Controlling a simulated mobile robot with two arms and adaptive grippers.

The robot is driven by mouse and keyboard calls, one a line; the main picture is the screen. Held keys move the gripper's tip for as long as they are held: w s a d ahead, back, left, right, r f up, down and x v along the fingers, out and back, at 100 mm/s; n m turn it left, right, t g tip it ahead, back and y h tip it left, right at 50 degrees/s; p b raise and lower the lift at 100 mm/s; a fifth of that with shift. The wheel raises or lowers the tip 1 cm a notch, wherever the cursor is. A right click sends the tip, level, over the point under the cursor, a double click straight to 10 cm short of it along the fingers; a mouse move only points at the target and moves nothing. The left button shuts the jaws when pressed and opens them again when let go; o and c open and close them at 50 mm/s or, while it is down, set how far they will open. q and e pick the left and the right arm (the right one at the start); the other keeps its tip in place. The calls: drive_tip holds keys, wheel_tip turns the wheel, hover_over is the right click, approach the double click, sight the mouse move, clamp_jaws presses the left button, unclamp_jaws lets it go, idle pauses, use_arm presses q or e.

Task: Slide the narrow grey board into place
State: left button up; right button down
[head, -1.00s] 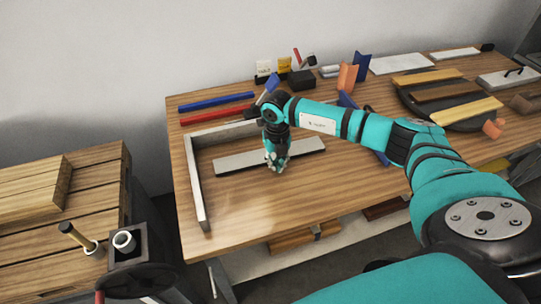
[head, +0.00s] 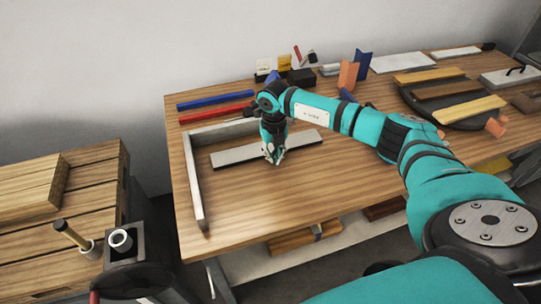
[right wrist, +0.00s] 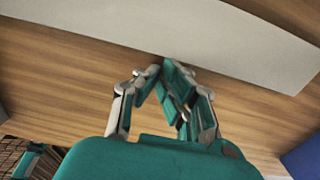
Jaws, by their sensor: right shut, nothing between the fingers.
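The narrow grey board (head: 240,153) lies flat on the wooden table, inside a pale L-shaped frame (head: 196,185). It lies roughly along the frame's back rail, with a strip of wood between them. Its left end is a little apart from the side rail. My right gripper (head: 276,160) is shut and empty, pointing down at the board's near long edge. In the right wrist view its closed fingertips (right wrist: 165,68) are at the edge of the board (right wrist: 215,35) and seem to touch it. The arm hides part of the back rail. My left gripper is out of view.
A blue bar (head: 215,100) and a red bar (head: 215,113) lie behind the frame. Small blocks and a black box (head: 301,78) stand at the back. A dark round tray (head: 455,110) with wooden slats is on the right. The front of the table is clear.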

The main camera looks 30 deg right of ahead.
sight(270, 147)
drive_tip(key=shift+w+d+f+b, duration=0.1)
drive_tip(key=shift+w+d+b, duration=0.1)
drive_tip(key=shift+w+b, duration=0.7)
drive_tip(key=shift+w+d+r+b, duration=0.1)
drive_tip(key=shift+w+d+b, duration=0.15)
drive_tip(key=shift+w+b, duration=0.6)
drive_tip(key=shift+w+d+f+b, duration=0.1)
drive_tip(key=shift+w+d+b, duration=0.1)
drive_tip(key=shift+w+b, duration=0.65)
drive_tip(key=shift+s+a+r+p, duration=0.15)
drive_tip(key=shift+s+p, duration=0.25)
drive_tip(key=shift+p, duration=0.5)
drive_tip(key=shift+s+a+p, duration=0.1)
drive_tip(key=shift+s+p, duration=0.35)
drive_tip(key=shift+s, duration=0.15)
wheel_tip(270, 147, up, 6)
drive_tip(key=p, duration=0.4)
drive_tip(key=shift+p, duration=0.3)
